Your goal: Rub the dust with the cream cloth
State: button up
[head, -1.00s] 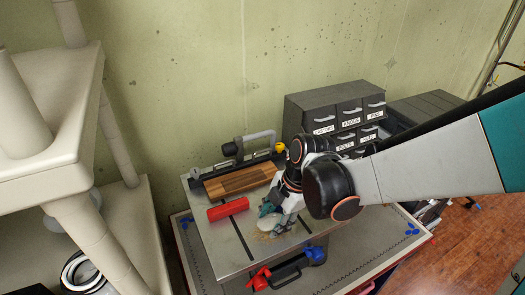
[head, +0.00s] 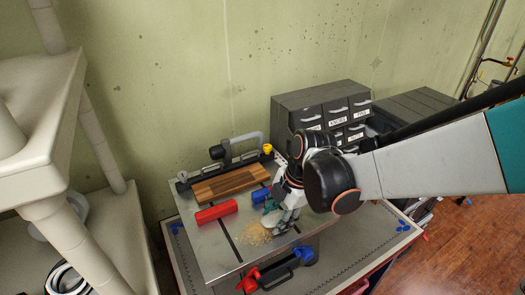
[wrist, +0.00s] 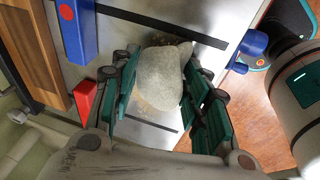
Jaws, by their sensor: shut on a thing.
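My gripper (head: 284,219) is low over the grey metal tabletop (head: 205,240). It is shut on the cream cloth (wrist: 160,75), which bulges as a pale rounded bundle between the green fingers in the wrist view. In the head view the cloth (head: 271,219) is partly hidden by the fingers. The tan dust (head: 255,234) is scattered on the tabletop just left of and below the gripper. Some tan grains also show around the cloth in the wrist view. I cannot tell whether the cloth touches the surface.
A red block (head: 216,212) and a blue block (head: 261,196) lie near the wooden board (head: 228,186). A grey handled tool (head: 240,148) stands behind it. Labelled drawers (head: 325,112) stand at the back. A clamp with red and blue ends (head: 278,274) is at the front edge.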

jog(key=shift+w+a+f+b, duration=0.1)
jog(key=shift+w+a+b, duration=0.1)
jog(key=shift+w+a, duration=0.45)
jog(key=shift+w+a+b, duration=0.15)
jog(key=shift+w+a, duration=0.15)
jog(key=shift+w, duration=0.65)
jog(key=shift+w+a+f+b, duration=0.1)
jog(key=shift+w+a+b, duration=0.1)
jog(key=shift+w+a, duration=0.45)
jog(key=shift+w+d, duration=0.15)
jog(key=shift+d, duration=0.05)
jog(key=shift+r, duration=0.2)
notch_tip(320, 180, up, 4)
jog(key=p, duration=0.3)
jog(key=shift+a+f, duration=0.1)
jog(key=shift+f, duration=0.15)
jog(key=shift+r+p, duration=0.7)
jog(key=shift+r, duration=0.5)
notch_tip(320, 180, up, 3)
jog(key=shift+f+p, duration=0.15)
jog(key=shift+p, duration=0.9)
